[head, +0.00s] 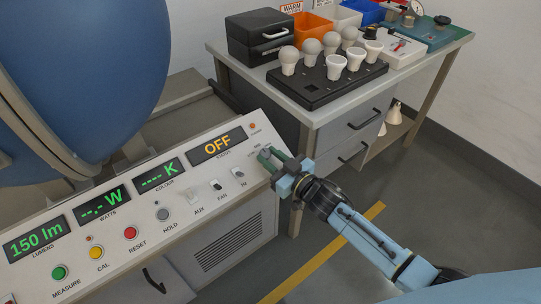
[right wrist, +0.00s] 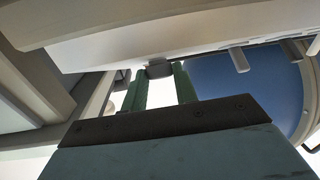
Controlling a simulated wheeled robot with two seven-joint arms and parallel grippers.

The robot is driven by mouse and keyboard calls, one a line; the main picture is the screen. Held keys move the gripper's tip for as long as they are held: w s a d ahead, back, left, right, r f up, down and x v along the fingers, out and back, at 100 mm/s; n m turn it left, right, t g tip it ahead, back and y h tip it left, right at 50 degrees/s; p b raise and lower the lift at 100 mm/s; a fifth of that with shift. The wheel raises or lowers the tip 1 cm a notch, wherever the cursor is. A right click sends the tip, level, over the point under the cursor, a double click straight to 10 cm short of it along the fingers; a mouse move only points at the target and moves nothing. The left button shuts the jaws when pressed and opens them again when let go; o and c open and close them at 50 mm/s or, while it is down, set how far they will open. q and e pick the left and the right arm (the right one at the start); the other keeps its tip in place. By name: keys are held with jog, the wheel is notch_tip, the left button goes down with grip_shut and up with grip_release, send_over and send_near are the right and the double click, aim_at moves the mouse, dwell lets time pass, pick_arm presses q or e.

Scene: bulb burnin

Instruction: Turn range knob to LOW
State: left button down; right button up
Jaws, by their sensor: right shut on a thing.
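The range knob (right wrist: 159,70) shows in the right wrist view as a small grey knob on the panel face, between my right gripper's fingertips. My right gripper (head: 270,160), with green fingers, is at the right end of the sloped white control panel (head: 185,205) in the head view. It also shows in the right wrist view (right wrist: 160,82), shut on the knob. In the head view the fingers largely cover the knob and its labels, so its setting cannot be read. My left gripper is not in view.
The status display (head: 217,145) reads OFF, and the lumens display (head: 36,239) reads 150 lm. Toggle switches (head: 217,185) sit left of my right gripper. A large blue sphere (head: 85,70) stands behind the panel. A bench (head: 330,112) with a bulb tray (head: 320,88) stands behind right.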

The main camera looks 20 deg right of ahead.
jog(key=n+g+y, duration=0.1)
jog(key=n+g+y+p, duration=0.1)
jog(key=n, duration=0.1)
jog(key=shift+w+d+r+n+y, duration=0.1)
jog(key=shift+w+d+n+y, duration=0.1)
jog(key=shift+d+n+y, duration=0.15)
jog(key=shift+w+d+n+g+y, duration=0.1)
jog(key=shift+n+g+y, duration=0.8)
jog(key=shift+n, duration=0.15)
jog(key=shift+n+g+y, duration=0.25)
jog(key=shift+n+g, duration=0.15)
jog(key=shift+n, duration=0.1)
jog(key=shift+w+n+g+y, duration=0.15)
jog(key=shift+n+g+y, duration=0.35)
jog(key=shift+n+g, duration=0.35)
pick_arm(q)
jog(key=shift+b, duration=0.65)
pick_arm(e)
jog(key=shift+d+n+g+y, duration=0.1)
jog(key=shift+n+g+y, duration=0.4)
jog(key=shift+n+g, duration=0.85)
jog(key=o, duration=1)
